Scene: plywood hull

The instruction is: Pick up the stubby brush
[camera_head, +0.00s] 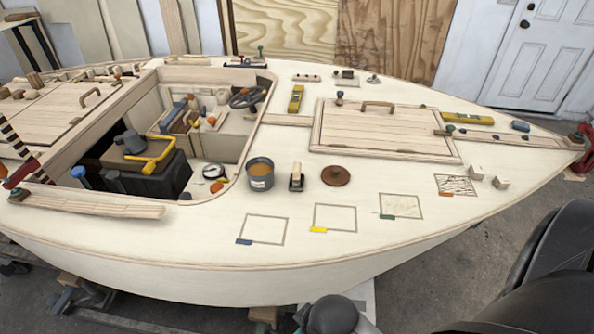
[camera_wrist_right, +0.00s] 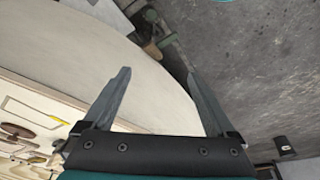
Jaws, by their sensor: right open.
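The stubby brush appears to be the small upright piece with a pale body and dark parts (camera_head: 296,178) on the cream deck in the head view. It stands between a grey pot (camera_head: 260,178) and a brown round disc (camera_head: 336,176). My right gripper (camera_wrist_right: 159,73) is open in the right wrist view, with nothing between its fingers. It points over the hull's curved edge and the floor, away from the brush. I cannot make out the brush in that wrist view. My left gripper is not in view.
The deck (camera_head: 190,235) has several taped squares in front of the brush. A wooden hatch (camera_head: 370,130) lies behind it. An open cockpit with a black box (camera_head: 140,172) is to the left. Grey concrete floor (camera_head: 450,270) lies beyond the hull edge.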

